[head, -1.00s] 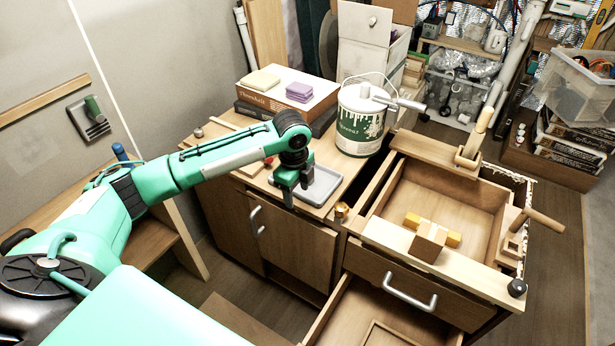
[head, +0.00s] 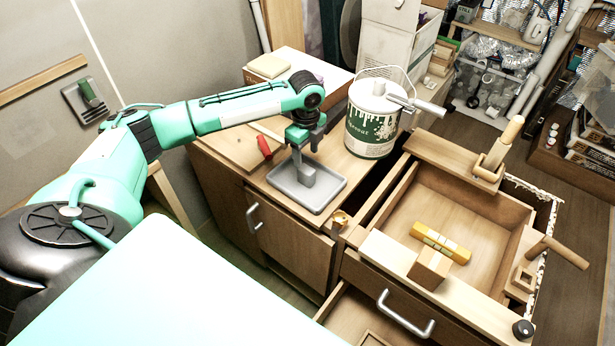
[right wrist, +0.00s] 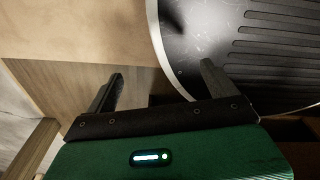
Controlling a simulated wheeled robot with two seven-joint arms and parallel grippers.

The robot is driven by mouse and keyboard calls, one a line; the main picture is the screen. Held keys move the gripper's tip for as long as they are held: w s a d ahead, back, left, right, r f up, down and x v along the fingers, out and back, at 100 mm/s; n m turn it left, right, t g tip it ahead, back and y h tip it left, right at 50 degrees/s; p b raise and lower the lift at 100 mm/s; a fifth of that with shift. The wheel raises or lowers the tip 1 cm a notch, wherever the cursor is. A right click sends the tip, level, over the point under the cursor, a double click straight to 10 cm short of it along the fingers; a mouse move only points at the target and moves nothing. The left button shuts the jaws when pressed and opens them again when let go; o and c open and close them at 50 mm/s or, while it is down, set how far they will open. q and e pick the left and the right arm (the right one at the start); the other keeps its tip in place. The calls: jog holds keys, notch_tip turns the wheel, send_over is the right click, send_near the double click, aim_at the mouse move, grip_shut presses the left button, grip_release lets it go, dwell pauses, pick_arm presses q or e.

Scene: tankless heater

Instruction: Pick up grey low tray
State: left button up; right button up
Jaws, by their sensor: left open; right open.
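The grey low tray (head: 325,192) lies flat on the wooden cabinet top in the head view, left of the paint can. My left gripper (head: 306,160) is open, pointing down over the tray's back left part. A small grey block-like shape shows at the fingertips inside the tray; I cannot tell whether it is a separate thing. Contact between fingers and tray is unclear. My right gripper (right wrist: 160,88) shows only in the right wrist view, open and empty, with a dark ribbed surface beyond it.
The green and white paint can (head: 374,120) stands close to the tray's right. A box (head: 300,66) lies behind, and a red-handled thing (head: 264,146) lies left of the tray. A brass-coloured piece (head: 340,218) sits near the front corner.

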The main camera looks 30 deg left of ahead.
aim_at(306, 169)
pick_arm(q)
notch_tip(306, 169, down, 3)
jog(key=shift+w+r, duration=0.1)
jog(key=shift+f, duration=0.4)
notch_tip(306, 169, down, 2)
jog(key=shift+f+p, duration=0.2)
jog(key=shift+p, duration=0.7)
notch_tip(306, 169, down, 2)
jog(key=shift+f, duration=0.45)
jog(key=shift+c, duration=0.6)
grip_shut()
pick_arm(e)
notch_tip(306, 169, up, 2)
jog(key=shift+w+a+r, duration=0.1)
jog(key=shift+a+r, duration=0.05)
jog(key=shift+r, duration=0.05)
